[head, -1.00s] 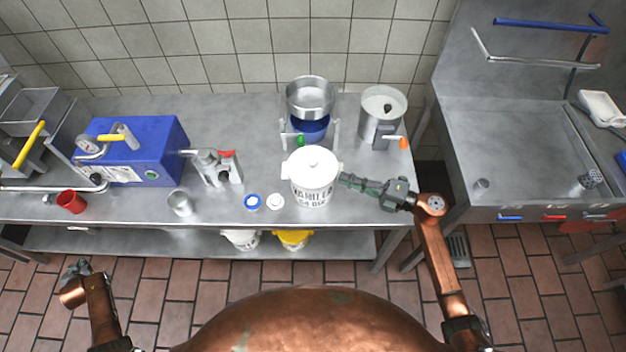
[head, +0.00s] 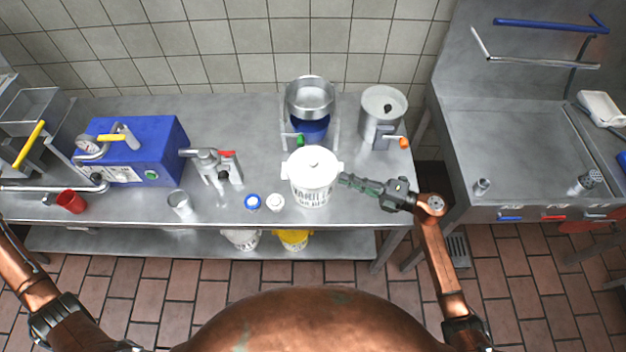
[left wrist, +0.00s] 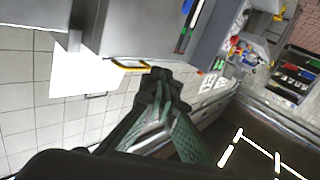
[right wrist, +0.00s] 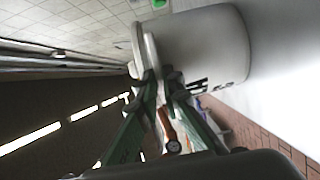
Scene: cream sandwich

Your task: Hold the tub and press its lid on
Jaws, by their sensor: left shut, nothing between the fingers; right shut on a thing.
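The white tub (head: 313,190) with dark lettering stands upright near the front edge of the steel table. Its white lid (head: 312,161) with a small knob lies on top; I cannot tell whether it is fully seated. My right gripper (head: 345,180) comes from the right and is shut on the tub's side near the rim. In the right wrist view, its fingers (right wrist: 160,85) meet the tub (right wrist: 205,50) just by the lid's edge. My left gripper (left wrist: 160,82) is shut and empty, away from the tub. It is outside the head view, where only my left arm shows.
A blue cap (head: 252,201) and a small white jar (head: 276,201) stand left of the tub, with a steel cup (head: 180,203) farther left. A steel bowl on a stand (head: 310,97) and a steel pot (head: 383,108) are behind. A blue machine (head: 135,150) stands left.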

